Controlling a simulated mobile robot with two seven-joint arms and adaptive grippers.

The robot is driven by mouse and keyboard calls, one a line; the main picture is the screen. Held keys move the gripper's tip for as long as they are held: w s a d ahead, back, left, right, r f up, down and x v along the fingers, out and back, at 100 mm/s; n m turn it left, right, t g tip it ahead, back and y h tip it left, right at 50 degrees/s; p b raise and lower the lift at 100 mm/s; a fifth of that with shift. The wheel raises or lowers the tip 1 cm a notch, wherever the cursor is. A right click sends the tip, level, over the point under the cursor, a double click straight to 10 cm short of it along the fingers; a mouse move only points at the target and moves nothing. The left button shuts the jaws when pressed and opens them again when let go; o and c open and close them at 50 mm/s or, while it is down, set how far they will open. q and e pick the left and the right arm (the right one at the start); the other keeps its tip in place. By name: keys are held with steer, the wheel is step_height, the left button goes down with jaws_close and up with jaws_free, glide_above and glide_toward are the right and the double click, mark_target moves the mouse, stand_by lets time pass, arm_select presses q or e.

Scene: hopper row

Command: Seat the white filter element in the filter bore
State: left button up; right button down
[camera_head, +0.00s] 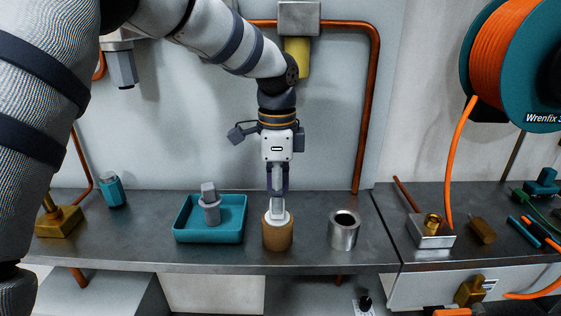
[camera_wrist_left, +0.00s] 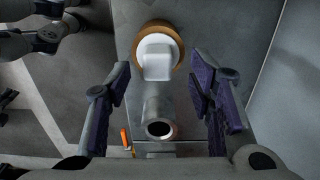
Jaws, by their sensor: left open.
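The white filter element (camera_head: 277,215) stands upright in the mouth of a tan-brown round holder (camera_head: 278,238) on the steel bench. Its pale block-shaped grip points up. In the left wrist view the element (camera_wrist_left: 156,62) shows inside the brown rim (camera_wrist_left: 178,39). My left gripper (camera_head: 278,190) points down directly above it. Its fingers are apart, around or just above the grip; I cannot tell which, nor whether they touch. A silver cylinder (camera_head: 343,234) with an open, empty-looking bore stands to the right, also in the wrist view (camera_wrist_left: 160,129). I cannot tell which is the filter bore.
A teal tray (camera_head: 226,238) with a grey knobbed part (camera_head: 210,204) stands left of the holder. A teal bottle (camera_head: 112,190) and brass block (camera_head: 58,222) are farther left. A metal block with a brass fitting (camera_head: 432,229) stands right. Bench between holder and silver cylinder is clear.

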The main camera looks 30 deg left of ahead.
mark_target(277, 221)
arm_select(q)
steer(key=shift+s+f, duration=0.1)
steer(key=shift+f, duration=1.5)
steer(key=shift+r, duration=0.1)
jaws_close()
